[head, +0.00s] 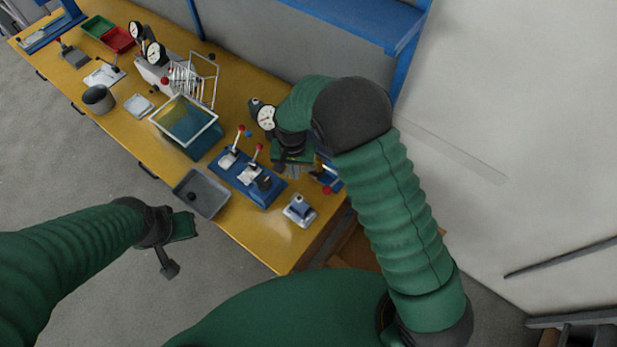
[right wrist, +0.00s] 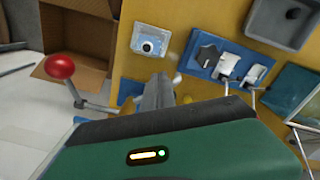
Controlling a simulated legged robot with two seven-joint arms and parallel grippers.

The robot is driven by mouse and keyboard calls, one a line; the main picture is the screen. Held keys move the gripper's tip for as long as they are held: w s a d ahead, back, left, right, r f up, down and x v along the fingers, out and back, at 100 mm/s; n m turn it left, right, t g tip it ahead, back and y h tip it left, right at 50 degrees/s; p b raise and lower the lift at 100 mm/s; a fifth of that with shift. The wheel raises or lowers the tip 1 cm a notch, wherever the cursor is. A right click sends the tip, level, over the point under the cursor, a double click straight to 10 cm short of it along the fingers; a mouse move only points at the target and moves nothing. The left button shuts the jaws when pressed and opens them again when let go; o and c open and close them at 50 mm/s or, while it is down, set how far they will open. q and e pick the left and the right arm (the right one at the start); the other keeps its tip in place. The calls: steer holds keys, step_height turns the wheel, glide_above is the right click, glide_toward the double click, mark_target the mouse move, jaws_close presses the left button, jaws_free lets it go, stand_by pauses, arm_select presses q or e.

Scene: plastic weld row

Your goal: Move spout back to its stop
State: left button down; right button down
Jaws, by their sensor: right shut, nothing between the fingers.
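I cannot tell for certain which part is the spout. A blue device with a red-knobbed lever (head: 327,189) stands at the right end of the bench, partly hidden by my right arm. In the right wrist view its red knob (right wrist: 60,67) is left of my right gripper (right wrist: 158,88). My right gripper is shut and empty, above the bench beside this device. In the head view the right gripper (head: 298,166) is mostly hidden by its own wrist. My left gripper (head: 178,251) is open and empty, off the bench's front edge.
On the yellow bench (head: 285,240) stand a blue base with levers (head: 262,190), a small white-and-blue block (head: 299,210), a grey tray (head: 200,193), a blue-green bin (head: 187,127) and a dial gauge (head: 265,117). An open cardboard box (right wrist: 85,38) lies beyond the bench edge.

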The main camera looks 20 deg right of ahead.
steer(key=shift+w, duration=0.3)
stand_by(0.4)
steer(key=shift+w, duration=0.45)
steer(key=shift+w, duration=0.25)
